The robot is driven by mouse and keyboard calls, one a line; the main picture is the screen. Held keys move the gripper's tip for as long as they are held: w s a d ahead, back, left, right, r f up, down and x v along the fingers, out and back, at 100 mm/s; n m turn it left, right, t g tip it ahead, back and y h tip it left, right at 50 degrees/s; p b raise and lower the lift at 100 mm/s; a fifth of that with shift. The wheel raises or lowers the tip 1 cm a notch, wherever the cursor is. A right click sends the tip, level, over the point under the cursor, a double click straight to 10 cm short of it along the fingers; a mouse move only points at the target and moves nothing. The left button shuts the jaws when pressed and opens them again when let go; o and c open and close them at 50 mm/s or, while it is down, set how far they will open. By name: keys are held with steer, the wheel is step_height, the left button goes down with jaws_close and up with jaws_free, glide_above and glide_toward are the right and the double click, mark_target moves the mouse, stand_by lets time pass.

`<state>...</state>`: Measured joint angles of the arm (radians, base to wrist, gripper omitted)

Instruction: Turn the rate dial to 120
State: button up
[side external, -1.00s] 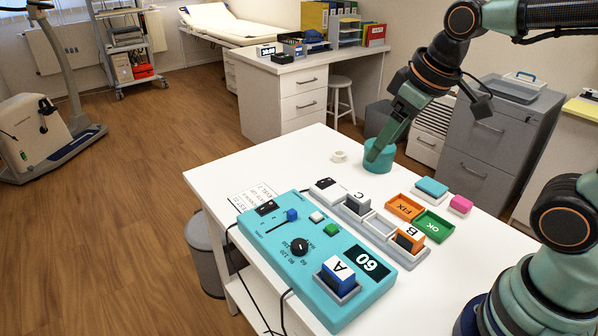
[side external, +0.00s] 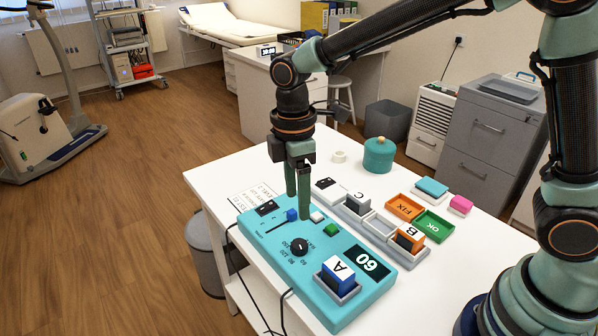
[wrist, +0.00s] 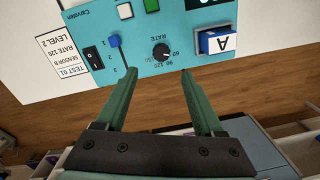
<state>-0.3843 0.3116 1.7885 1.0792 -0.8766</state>
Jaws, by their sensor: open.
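The black rate dial (side external: 299,247) sits on the turquoise console (side external: 262,222), with 60, 90, 120 and 150 printed around it. It also shows in the wrist view (wrist: 161,53). The console's display (side external: 366,262) reads 60. My gripper (side external: 298,205) is open and empty, pointing down over the console beside the blue-knobbed slider (side external: 292,215), behind the dial in the side view. In the wrist view my fingertips (wrist: 158,71) are spread to either side of the dial, apart from it. A card (wrist: 72,57) reads TEST 01, SENSOR B, RATE 120, LEVEL 2.
Block A (side external: 338,271) stands in the console's socket. Blocks B (side external: 409,238) and C (side external: 357,203) stand in a grey rack. White (side external: 317,217) and green (side external: 331,230) buttons lie close to my fingers. A lidded teal pot (side external: 379,155) and FIX and OK trays stand farther right.

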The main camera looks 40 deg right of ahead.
mark_target(299, 243)
steer(key=f, duration=1)
steer(key=shift+s+f, duration=0.3)
steer(key=shift+f, duration=0.05)
jaws_close()
